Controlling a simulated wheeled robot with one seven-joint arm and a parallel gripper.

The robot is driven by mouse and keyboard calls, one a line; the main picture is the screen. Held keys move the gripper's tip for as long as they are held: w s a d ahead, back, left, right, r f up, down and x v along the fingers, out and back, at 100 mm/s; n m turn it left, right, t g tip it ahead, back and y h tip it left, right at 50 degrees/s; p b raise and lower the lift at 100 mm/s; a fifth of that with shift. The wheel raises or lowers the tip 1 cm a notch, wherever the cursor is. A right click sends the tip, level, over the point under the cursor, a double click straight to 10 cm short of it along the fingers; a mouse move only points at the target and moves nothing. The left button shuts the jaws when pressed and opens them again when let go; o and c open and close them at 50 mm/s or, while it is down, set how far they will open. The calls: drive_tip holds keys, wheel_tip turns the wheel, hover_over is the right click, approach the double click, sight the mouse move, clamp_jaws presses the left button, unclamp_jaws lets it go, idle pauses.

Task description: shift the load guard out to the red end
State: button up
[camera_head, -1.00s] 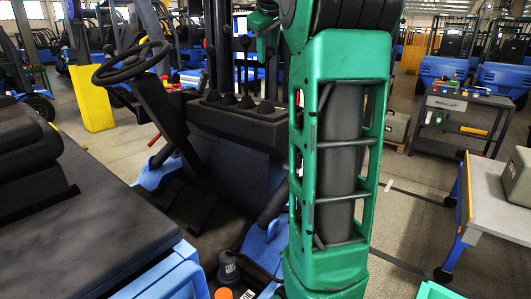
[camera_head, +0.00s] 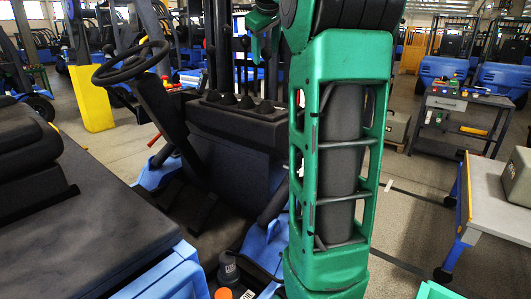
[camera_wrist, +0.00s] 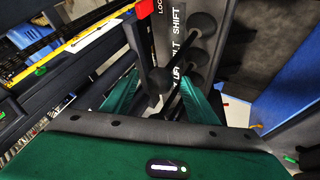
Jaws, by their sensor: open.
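In the wrist view my gripper (camera_wrist: 162,98) is open, with a green finger on each side. A dark round knob (camera_wrist: 160,80) shows between the fingers; I cannot tell whether they touch it. More dark knobs (camera_wrist: 203,25) stand beyond it, beside a panel with white lettering (camera_wrist: 178,22), including "SHIFT". A yellow and white strip (camera_wrist: 85,42) runs along a dark bar at the left, with a red block (camera_wrist: 144,7) at its upper right end. I cannot tell for sure which part is the load guard. In the head view, the dark lever row (camera_head: 228,98) sits on the forklift console.
The forklift's steering wheel (camera_head: 131,62) and blue-black bodywork stand left of my green arm. A grey worktable (camera_head: 490,205) is at the right, with a dark tool cart (camera_head: 458,105) behind it. Open floor lies between them and the forklift.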

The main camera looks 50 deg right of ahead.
drive_tip(key=v, duration=1)
idle(0.8)
